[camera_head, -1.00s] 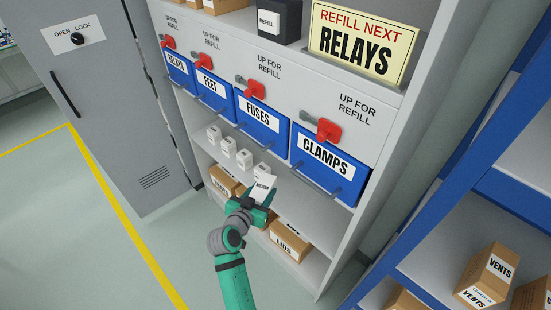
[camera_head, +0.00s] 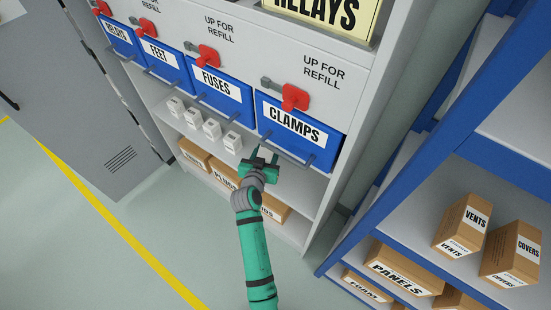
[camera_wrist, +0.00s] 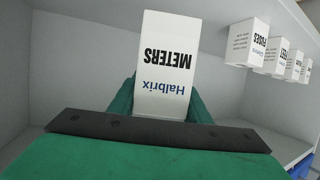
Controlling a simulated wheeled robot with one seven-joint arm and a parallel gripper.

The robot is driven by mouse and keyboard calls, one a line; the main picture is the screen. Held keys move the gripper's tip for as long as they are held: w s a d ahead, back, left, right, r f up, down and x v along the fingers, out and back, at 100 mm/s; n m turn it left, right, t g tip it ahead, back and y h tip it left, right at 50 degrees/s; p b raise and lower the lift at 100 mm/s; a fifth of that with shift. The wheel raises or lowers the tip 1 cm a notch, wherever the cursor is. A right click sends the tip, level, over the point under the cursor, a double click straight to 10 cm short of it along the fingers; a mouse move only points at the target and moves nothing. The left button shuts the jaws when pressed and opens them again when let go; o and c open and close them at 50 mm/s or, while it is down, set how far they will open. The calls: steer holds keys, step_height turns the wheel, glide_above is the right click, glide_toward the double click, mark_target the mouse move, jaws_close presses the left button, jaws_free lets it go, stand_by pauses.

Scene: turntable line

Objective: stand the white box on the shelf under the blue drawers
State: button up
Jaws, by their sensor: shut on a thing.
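My gripper (camera_head: 262,160) is shut on the white box (camera_wrist: 163,65), which bears the words Halbrix METERS, upside down in the wrist view. In the head view the held box is hard to make out against the pale shelf. The shelf (camera_head: 290,182) runs under the blue drawers (camera_head: 222,90). My gripper is at its front, below and left of the CLAMPS drawer (camera_head: 290,125). Whether the box touches the shelf I cannot tell.
Several small white boxes (camera_head: 233,142) stand in a row on the shelf, left of my gripper; they also show at the right of the wrist view (camera_wrist: 248,42). The shelf right of my gripper is bare. Brown cartons (camera_head: 195,155) are below. A blue rack (camera_head: 400,210) stands to the right.

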steer(key=d+f, duration=0.3)
steer(key=shift+w+f, duration=0.1)
steer(key=shift+w, duration=0.2)
steer(key=shift+w+d+f, duration=0.1)
steer(key=shift+d+f, duration=0.05)
steer(key=shift+f, duration=1.65)
steer(key=shift+f, duration=0.1)
steer(key=o, duration=1.5)
steer(key=shift+c, duration=0.2)
